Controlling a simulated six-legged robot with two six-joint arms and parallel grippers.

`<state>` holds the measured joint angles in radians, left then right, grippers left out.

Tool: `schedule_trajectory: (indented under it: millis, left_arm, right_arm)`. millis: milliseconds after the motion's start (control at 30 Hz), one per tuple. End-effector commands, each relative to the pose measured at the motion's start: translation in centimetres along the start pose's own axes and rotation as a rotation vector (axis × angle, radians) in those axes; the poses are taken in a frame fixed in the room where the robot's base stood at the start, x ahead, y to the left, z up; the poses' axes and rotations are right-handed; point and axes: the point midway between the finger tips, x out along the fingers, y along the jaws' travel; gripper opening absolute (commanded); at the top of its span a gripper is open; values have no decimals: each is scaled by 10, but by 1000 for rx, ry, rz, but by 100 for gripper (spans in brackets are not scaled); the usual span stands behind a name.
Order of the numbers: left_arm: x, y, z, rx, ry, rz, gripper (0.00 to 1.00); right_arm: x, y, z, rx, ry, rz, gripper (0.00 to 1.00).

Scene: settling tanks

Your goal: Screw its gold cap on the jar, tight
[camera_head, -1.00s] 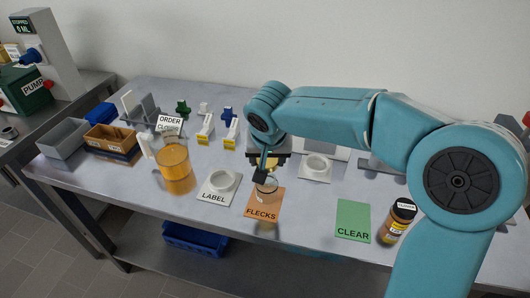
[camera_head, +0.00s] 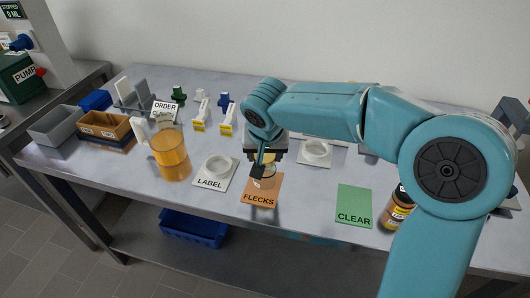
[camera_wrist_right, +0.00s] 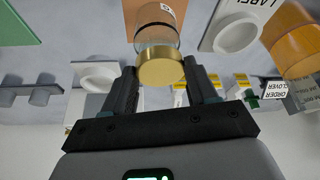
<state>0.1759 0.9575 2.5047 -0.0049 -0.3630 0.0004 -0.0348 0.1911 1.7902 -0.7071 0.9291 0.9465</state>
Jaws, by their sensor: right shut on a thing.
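The glass jar (camera_head: 264,182) stands on the orange FLECKS mat (camera_head: 260,200), partly hidden by my right gripper in the head view. In the right wrist view the clear jar (camera_wrist_right: 157,38) has the gold cap (camera_wrist_right: 160,68) over its mouth. My right gripper (camera_head: 262,163) comes down over the jar from above. In the right wrist view its fingers (camera_wrist_right: 162,82) are on both sides of the gold cap, shut on it. How far the cap is threaded cannot be seen. My left gripper is not in view.
A white ring on the LABEL mat (camera_head: 210,184) and an amber jug (camera_head: 172,155) stand left of the jar. A green CLEAR mat (camera_head: 354,205) lies empty to the right. A brown bottle (camera_head: 398,210) is partly behind my arm. Wooden tray (camera_head: 103,125) stands far left.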

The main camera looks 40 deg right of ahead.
Motion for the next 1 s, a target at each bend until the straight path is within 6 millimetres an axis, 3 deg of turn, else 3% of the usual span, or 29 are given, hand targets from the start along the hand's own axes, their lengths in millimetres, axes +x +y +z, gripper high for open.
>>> schedule_trajectory:
  millis: [1000]
  left_arm:
    - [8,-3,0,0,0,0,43]
  right_arm:
    - [4,0,3,0,0,0,30]
